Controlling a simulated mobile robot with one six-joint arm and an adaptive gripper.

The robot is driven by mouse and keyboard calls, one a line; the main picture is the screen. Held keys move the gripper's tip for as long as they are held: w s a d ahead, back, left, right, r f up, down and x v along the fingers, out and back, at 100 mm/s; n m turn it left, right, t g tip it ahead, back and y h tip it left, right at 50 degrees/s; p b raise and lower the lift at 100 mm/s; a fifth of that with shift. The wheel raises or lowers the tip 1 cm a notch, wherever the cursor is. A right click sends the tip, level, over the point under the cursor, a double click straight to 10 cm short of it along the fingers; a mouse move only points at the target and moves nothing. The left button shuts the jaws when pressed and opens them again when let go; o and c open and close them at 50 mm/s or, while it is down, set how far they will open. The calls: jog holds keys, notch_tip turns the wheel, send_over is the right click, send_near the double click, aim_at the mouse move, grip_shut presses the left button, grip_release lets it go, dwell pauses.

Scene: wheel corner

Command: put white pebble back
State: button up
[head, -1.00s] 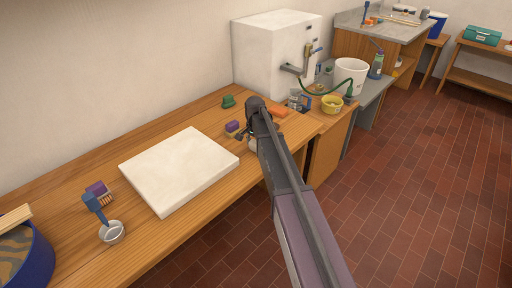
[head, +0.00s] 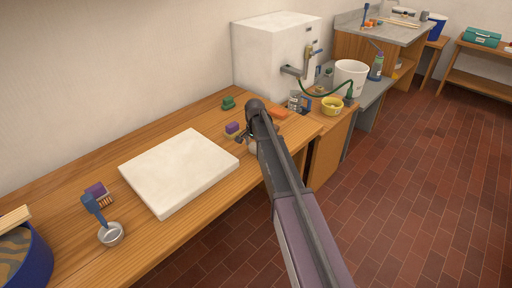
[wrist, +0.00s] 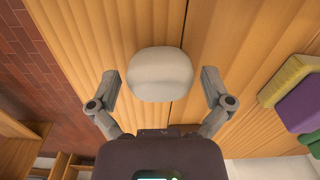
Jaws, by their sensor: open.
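The white pebble (wrist: 160,74) is a smooth, rounded, pale stone on the wooden bench, in the middle of the wrist view. My gripper (wrist: 161,80) is open, with one finger on each side of the pebble and a visible gap to both. In the head view my gripper (head: 247,138) is low over the bench near its front edge, right of the white slab. My arm hides most of the pebble there.
A purple sponge (head: 232,128) lies close beside my gripper, with a green item (head: 228,103) behind it. The white slab (head: 180,170) covers the bench to the left. An orange block (head: 278,113) lies beyond my arm. The bench's front edge is near.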

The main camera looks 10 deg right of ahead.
aim_at(255, 145)
jog(key=shift+r, duration=0.15)
notch_tip(255, 145, up, 3)
jog(key=p, duration=0.3)
jog(key=shift+f, duration=0.2)
jog(key=r+p, duration=0.2)
jog(key=r, duration=0.1)
jog(key=shift+s+p, duration=0.3)
jog(key=shift+p, duration=0.05)
notch_tip(255, 145, up, 8)
jog(key=p, duration=0.8)
jog(key=shift+r, duration=0.1)
jog(key=shift+s, duration=0.1)
jog(key=s+n, duration=0.9)
jog(key=s, duration=1.9)
jog(key=shift+s+d+n, duration=0.25)
jog(key=shift+n, duration=0.15)
jog(key=shift+d, duration=0.1)
